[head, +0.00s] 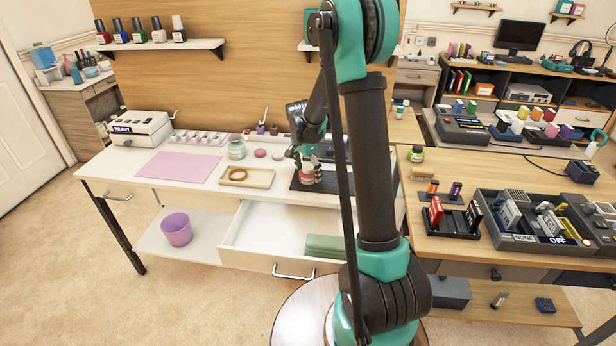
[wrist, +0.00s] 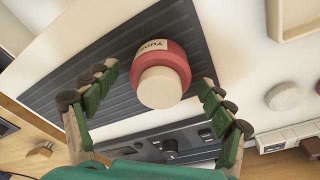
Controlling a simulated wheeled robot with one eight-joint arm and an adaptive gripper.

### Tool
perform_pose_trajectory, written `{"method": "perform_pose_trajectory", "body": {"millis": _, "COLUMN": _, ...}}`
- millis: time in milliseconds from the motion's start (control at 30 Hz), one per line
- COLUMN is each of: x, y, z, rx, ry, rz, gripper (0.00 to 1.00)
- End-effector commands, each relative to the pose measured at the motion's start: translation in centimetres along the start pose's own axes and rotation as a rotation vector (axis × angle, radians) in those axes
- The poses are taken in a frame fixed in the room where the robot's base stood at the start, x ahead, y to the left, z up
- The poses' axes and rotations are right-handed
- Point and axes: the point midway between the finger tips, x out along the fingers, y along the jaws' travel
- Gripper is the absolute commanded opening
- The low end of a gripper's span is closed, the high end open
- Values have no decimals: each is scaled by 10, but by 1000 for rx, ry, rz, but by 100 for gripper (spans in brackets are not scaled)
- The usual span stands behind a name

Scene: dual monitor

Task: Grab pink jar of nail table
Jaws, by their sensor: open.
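The pink jar (wrist: 173,60) has a cream cap and a white label with dark lettering. It stands on a dark ribbed mat (wrist: 75,80) on the white nail table (head: 200,192). In the head view the jar (head: 306,176) shows small and partly covered by my gripper (head: 307,160). In the wrist view the green fingers of my gripper (wrist: 155,90) are spread, one on each side of the jar's near end. Bare gaps show between the fingers and the jar, so it is not held.
A dark device with knobs (wrist: 172,148) lies beside the mat. A wooden tray (head: 247,178), a clear jar (head: 237,149) and small round pads stand left of the jar. A drawer (head: 275,235) is open below. My arm hides part of the right side.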

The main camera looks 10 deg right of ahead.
Motion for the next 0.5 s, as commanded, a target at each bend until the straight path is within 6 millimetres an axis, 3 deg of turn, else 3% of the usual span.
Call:
{"method": "perform_pose_trajectory", "body": {"millis": 133, "x": 0, "y": 0, "z": 0, "rx": 0, "ry": 0, "rz": 0, "gripper": 80}}
{"method": "perform_pose_trajectory", "body": {"millis": 500, "x": -1, "y": 0, "z": 0, "rx": 0, "ry": 0, "rz": 0, "gripper": 34}}
